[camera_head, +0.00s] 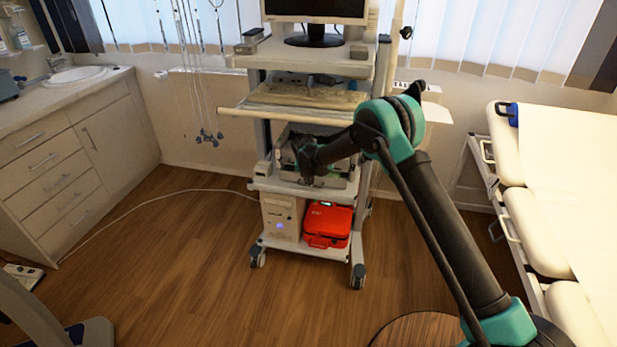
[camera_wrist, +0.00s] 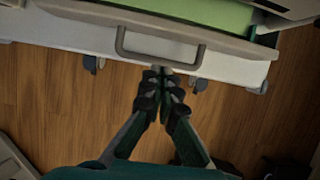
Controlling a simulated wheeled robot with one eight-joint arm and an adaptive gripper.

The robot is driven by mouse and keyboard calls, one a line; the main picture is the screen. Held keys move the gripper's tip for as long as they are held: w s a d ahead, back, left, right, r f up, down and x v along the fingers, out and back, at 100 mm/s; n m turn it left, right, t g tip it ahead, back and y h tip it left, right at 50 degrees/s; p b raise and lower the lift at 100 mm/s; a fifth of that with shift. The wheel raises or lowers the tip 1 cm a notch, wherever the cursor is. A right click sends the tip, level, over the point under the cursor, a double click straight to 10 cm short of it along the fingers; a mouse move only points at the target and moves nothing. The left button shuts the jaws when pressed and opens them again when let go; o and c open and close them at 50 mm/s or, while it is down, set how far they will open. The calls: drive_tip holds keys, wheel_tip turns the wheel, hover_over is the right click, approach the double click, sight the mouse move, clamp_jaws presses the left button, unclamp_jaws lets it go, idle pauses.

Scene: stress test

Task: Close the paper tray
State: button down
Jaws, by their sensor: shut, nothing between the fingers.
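The paper tray (camera_wrist: 80,10) crosses the top of the wrist view, with a grey loop handle (camera_wrist: 160,60) on its front. A green surface (camera_wrist: 215,12) shows behind the tray's front edge, so the tray appears pulled out. In the head view the printer (camera_head: 340,178) sits on the cart's middle shelf, partly hidden by my arm. My gripper (camera_wrist: 163,74) is shut and empty, its fingertips close together at the handle's lower bar. I cannot tell whether they touch it. In the head view my gripper (camera_head: 308,172) is in front of the printer, its fingers hard to make out.
The cart (camera_head: 258,183) carries a monitor (camera_head: 318,10) on top and a red case (camera_head: 328,224) on its bottom shelf. An exam bed (camera_head: 565,150) stands at the right, drawers (camera_head: 45,170) at the left. The wooden floor in front is mostly clear.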

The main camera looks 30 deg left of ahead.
drive_tip(key=shift+w+a+r, duration=0.1)
drive_tip(key=shift+w+a, duration=0.1)
drive_tip(key=shift+w, duration=0.65)
drive_tip(key=shift+w+a+r, duration=0.1)
drive_tip(key=shift+w+a, duration=0.05)
drive_tip(key=shift+w, duration=0.7)
